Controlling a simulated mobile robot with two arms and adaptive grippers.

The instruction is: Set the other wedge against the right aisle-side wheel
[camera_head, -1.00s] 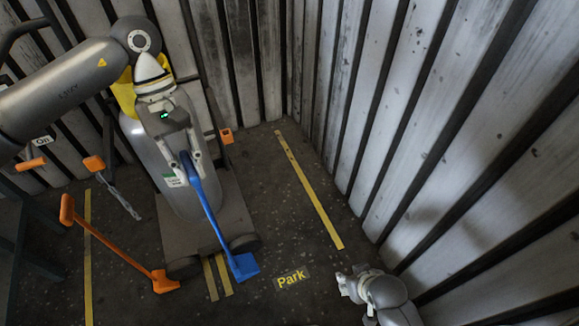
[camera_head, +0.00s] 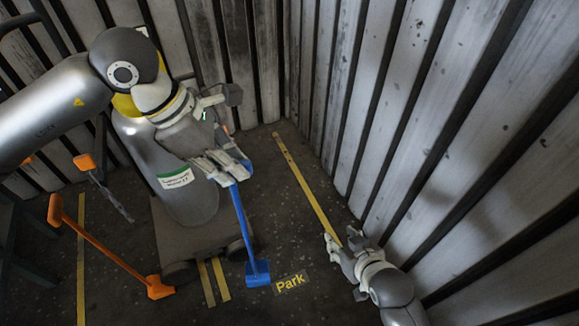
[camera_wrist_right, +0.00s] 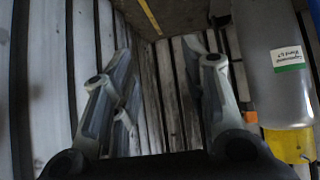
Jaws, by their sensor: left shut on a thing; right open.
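The blue wedge (camera_head: 257,273) is at the lower end of a long blue handle (camera_head: 241,215). My left gripper (camera_head: 228,170) is shut on the upper part of this handle. The wedge is low by the floor, just right of and in front of the cart's right aisle-side wheel (camera_head: 238,251). A small gap seems to show between them; whether the wedge touches the floor I cannot tell. The orange wedge (camera_head: 160,288) lies by the left aisle-side wheel (camera_head: 180,273), its handle slanting up left. My right gripper (camera_head: 345,246) is open and empty; its fingers also show in the right wrist view (camera_wrist_right: 160,75).
The cart (camera_head: 205,240) carries a grey cylinder (camera_head: 190,200) with a label. Yellow floor lines and a "Park" marking (camera_head: 291,283) lie around it. A corrugated wall (camera_head: 450,130) stands close to my right arm. Another orange-handled tool (camera_head: 85,162) is at the left.

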